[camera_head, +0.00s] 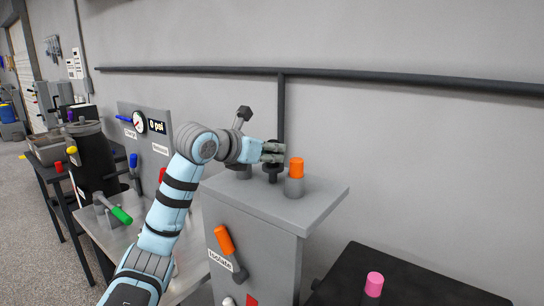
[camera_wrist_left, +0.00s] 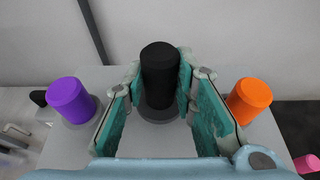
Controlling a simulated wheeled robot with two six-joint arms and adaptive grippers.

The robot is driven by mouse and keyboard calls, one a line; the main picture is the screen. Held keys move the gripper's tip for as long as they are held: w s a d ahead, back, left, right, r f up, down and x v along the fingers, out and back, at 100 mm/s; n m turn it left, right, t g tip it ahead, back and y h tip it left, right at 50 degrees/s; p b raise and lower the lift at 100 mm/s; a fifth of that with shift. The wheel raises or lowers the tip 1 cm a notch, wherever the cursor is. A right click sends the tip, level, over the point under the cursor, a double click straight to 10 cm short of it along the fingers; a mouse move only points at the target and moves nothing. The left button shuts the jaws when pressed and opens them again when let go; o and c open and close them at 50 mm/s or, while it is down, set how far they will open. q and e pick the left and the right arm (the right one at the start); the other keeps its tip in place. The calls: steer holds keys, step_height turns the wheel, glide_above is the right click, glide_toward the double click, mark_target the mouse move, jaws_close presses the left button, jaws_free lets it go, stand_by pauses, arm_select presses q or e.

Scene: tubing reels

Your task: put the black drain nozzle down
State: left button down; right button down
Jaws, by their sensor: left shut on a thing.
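The black drain nozzle (camera_wrist_left: 160,72) is upright between the two teal-padded fingers of my left gripper (camera_wrist_left: 158,88) in the wrist view, and the fingers are shut on it. In the head view my left gripper (camera_head: 273,152) is over the top of the grey cabinet (camera_head: 318,200). The lower part of the black nozzle (camera_head: 272,175) shows beneath the fingers, close to the cabinet top. A grey round base (camera_wrist_left: 160,113) shows around its foot in the wrist view. I cannot tell whether the nozzle rests fully on the surface. My right gripper is out of view.
An orange-capped piece (camera_head: 295,168) stands just right of the gripper. A purple-capped piece (camera_wrist_left: 70,98) stands on the left in the wrist view. A wall pipe (camera_head: 281,105) runs down behind.

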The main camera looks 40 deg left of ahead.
arm_select(q)
step_height(320, 180, up, 20)
steer(key=p, duration=0.6)
steer(key=s+d+r+m+h, duration=0.25)
steer(key=d+r, duration=0.35)
steer(key=r, duration=0.5)
steer(key=s+d+f+m+g+h, duration=0.1)
steer(key=s+d+f+m+h, duration=0.15)
steer(key=d, duration=0.25)
steer(key=s+d+f+m+g+h+b, duration=0.25)
steer(key=d+f, duration=0.25)
steer(key=f, duration=0.8)
steer(key=s+d+f+m+g+h+b, duration=0.1)
steer(key=s+d+f+m+h, duration=0.3)
steer(key=f, duration=0.8)
steer(key=s+d+f, duration=0.2)
steer(key=s+f, duration=0.2)
steer(key=f, duration=0.8)
steer(key=s+d+f+g, duration=0.1)
steer(key=s+f, duration=0.3)
steer(key=f, duration=0.8)
steer(key=shift+d+b, duration=0.4)
steer(key=shift+d, duration=0.15)
